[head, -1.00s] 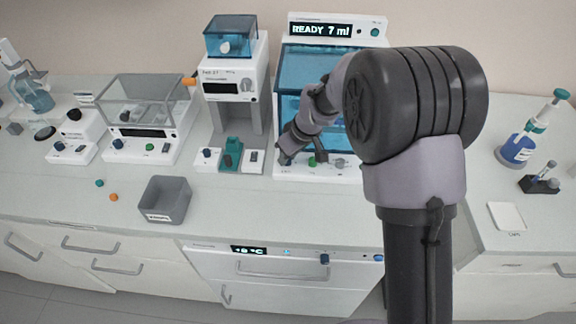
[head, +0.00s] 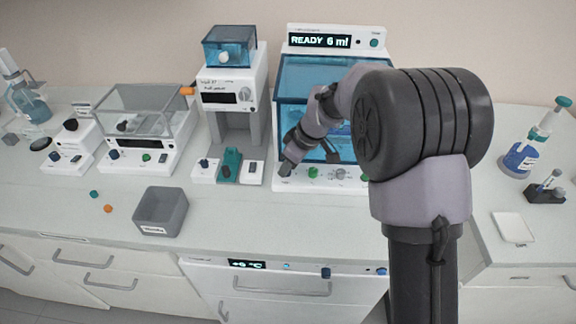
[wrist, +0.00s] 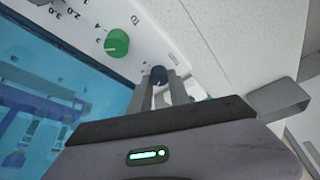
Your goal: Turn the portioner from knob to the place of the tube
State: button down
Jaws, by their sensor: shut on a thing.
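The white portioner with a blue window (head: 318,90) stands at the back, with "READY 6 ml" on its display (head: 320,41). My gripper (head: 285,169) is at the left end of its front panel. In the wrist view, my gripper (wrist: 160,82) is shut on a dark blue knob (wrist: 158,74), whose top shows between the fingertips; its pointer mark is too small to read. A green knob (wrist: 117,43) with digits around it sits beside it. A blue rack with tubes (wrist: 38,95) shows dimly behind the window; which place each tube has is unclear.
My arm hides the portioner's right part. A machine with a teal block (head: 230,165) at its base stands close on the left.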

aim_at(293, 177)
jog(key=c, duration=1.3)
grip_release()
jog(key=shift+o, duration=0.5)
jog(key=shift+d+r, duration=0.1)
jog(key=shift+r, duration=0.05)
jog(key=p+v, duration=0.1)
jog(key=v, duration=0.2)
jog(key=shift+r, duration=0.2)
jog(key=s+d, duration=0.2)
jog(key=d, duration=0.1)
jog(key=s+d, duration=0.2)
jog(key=d, duration=0.2)
jog(key=s+d+p, duration=0.1)
jog(key=s+d, duration=0.1)
jog(key=d, duration=0.1)
jog(key=shift+s+d+f, duration=0.1)
jog(key=shift+d+f, duration=0.05)
jog(key=shift+f, duration=0.25)
